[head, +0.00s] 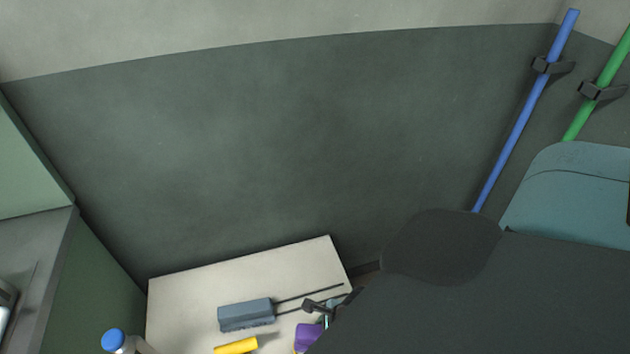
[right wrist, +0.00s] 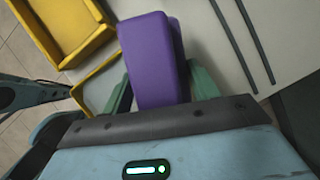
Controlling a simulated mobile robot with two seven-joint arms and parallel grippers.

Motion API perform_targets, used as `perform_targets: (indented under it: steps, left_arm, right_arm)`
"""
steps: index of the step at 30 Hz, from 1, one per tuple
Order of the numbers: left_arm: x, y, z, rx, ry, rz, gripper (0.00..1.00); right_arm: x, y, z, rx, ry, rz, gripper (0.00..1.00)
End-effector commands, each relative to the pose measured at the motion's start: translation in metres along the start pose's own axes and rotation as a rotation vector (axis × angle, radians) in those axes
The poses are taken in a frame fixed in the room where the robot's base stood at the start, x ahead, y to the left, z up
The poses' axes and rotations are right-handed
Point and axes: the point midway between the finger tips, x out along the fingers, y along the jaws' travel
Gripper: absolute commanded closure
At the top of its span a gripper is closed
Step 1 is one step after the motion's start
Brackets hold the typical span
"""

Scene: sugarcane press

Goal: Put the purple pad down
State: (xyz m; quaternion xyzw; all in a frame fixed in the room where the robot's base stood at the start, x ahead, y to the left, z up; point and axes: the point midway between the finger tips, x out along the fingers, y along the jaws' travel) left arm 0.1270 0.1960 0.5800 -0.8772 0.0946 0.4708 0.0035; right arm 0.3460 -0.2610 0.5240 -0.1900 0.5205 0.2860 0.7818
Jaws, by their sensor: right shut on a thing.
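The purple pad (right wrist: 152,60) is between the two green fingers of my right gripper (right wrist: 160,88) in the right wrist view. The gripper is shut on it, and the pad sticks out past the fingers. In the head view the pad (head: 308,337) shows only partly at the bottom edge, beside my right gripper (head: 324,308), over or on the pale tabletop (head: 180,300). I cannot tell whether the pad touches the surface. My left gripper is not in view.
A grey-blue block (head: 246,315) with two thin dark rods lies on the tabletop. A yellow piece (head: 236,346) lies in front of it; a yellow tray (right wrist: 68,25) shows near the pad. A blue cap (head: 113,340) is at lower left. The tabletop's back left is clear.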

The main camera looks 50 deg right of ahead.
Motion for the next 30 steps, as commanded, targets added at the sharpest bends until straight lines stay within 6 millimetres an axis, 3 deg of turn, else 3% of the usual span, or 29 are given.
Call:
perform_targets:
  steps: [7,11,24,30]
  left_arm:
    - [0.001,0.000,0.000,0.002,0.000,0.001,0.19]
    - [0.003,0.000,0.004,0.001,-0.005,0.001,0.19]
    - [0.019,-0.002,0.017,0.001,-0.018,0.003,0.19]
    - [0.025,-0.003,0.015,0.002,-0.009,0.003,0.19]
  right_arm:
    - [0.002,-0.002,-0.008,0.029,-0.003,-0.014,0.69]
    - [0.004,-0.017,-0.007,0.025,-0.001,-0.015,0.69]
    - [0.018,-0.115,-0.002,0.025,0.001,-0.014,0.69]
    - [0.022,-0.145,0.001,0.026,0.001,-0.011,0.69]
